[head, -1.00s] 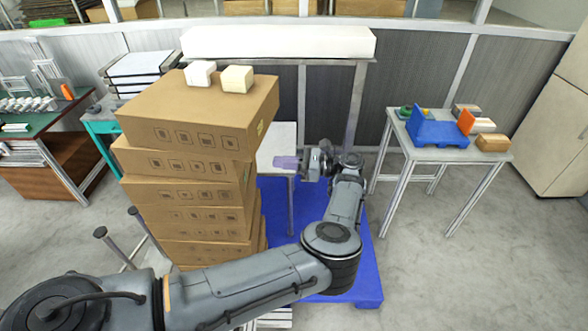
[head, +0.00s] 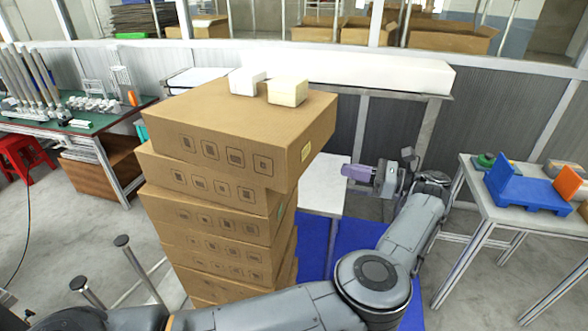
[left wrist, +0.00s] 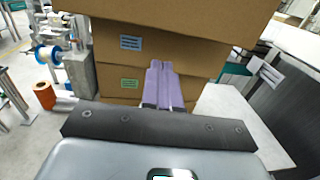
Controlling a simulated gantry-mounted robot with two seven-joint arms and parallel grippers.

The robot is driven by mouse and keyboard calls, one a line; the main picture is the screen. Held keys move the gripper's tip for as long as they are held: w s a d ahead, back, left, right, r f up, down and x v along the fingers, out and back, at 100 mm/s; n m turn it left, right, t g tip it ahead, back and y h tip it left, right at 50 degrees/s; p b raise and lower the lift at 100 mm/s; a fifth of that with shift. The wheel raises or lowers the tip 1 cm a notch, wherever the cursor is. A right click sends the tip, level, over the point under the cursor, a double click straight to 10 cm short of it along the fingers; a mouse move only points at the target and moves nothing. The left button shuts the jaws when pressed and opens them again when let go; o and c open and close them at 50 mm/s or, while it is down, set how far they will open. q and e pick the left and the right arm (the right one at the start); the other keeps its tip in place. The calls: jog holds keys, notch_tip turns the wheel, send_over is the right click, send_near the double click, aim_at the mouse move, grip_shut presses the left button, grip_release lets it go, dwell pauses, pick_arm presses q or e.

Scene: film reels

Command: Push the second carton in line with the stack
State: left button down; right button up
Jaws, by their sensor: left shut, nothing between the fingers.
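A tall stack of brown cartons stands left of centre in the head view. The top carton (head: 240,130) overhangs to the right. The second carton (head: 205,183) lies directly under it, and its right part is beneath the overhang. The lower cartons (head: 205,220) are unevenly stepped. My left gripper (head: 345,171) is shut and empty, right of the stack, its purple fingers pointing at the stack's side with a visible gap in the head view. In the left wrist view the shut fingers (left wrist: 160,66) point at the labelled carton sides below the overhanging top carton (left wrist: 180,16). My right gripper is not in view.
Two small pale blocks (head: 267,85) sit on the top carton. A side table with a blue tray (head: 525,190) is at the right. A green-topped bench (head: 85,125) is at the left.

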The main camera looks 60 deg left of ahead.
pick_arm(q)
jog(key=p+x, duration=0.2)
jog(key=x, duration=1.1)
jog(key=shift+s+a, duration=0.25)
jog(key=shift+s, duration=0.1)
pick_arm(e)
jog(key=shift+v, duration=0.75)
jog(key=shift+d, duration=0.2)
